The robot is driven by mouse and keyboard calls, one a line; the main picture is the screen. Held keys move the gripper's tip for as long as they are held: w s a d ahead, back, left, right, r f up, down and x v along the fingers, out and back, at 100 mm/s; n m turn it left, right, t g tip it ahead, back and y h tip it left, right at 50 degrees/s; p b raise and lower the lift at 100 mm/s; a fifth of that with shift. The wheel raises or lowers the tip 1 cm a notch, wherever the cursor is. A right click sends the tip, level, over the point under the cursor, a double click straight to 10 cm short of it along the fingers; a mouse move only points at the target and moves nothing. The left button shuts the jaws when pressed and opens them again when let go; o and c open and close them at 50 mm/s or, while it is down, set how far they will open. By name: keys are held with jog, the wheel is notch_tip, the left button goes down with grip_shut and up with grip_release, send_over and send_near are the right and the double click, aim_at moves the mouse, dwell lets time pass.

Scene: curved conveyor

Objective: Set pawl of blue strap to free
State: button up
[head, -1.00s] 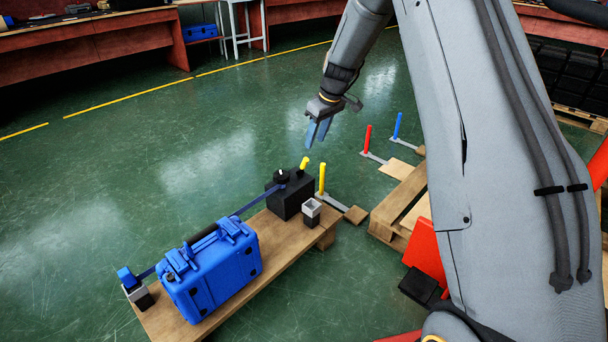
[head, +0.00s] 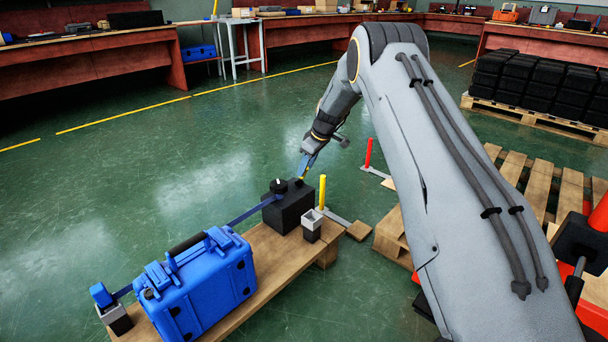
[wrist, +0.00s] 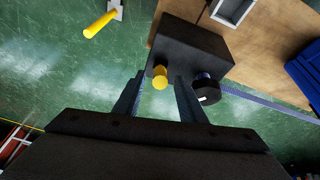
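A black ratchet box (head: 290,207) sits at the far end of a wooden plank. Its yellow-tipped lever, apparently the pawl (wrist: 160,77), sticks out of the box's side; in the head view it is mostly hidden by my fingers. The blue strap (head: 252,211) runs from the knob towards a blue case (head: 205,285). My gripper (head: 304,167) is open, with a finger on either side of the yellow tip in the wrist view. Contact cannot be told.
A grey square socket (head: 312,225) stands beside the box on the plank (head: 268,245). A yellow post (head: 322,192) and a red post (head: 368,153) stand close by on the floor. A wooden pallet (head: 392,238) lies to the right. The floor to the left is clear.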

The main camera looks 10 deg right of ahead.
jog(key=shift+b+x, duration=0.4)
jog(key=shift+x, duration=1.15)
jog(key=shift+c, duration=0.3)
grip_shut()
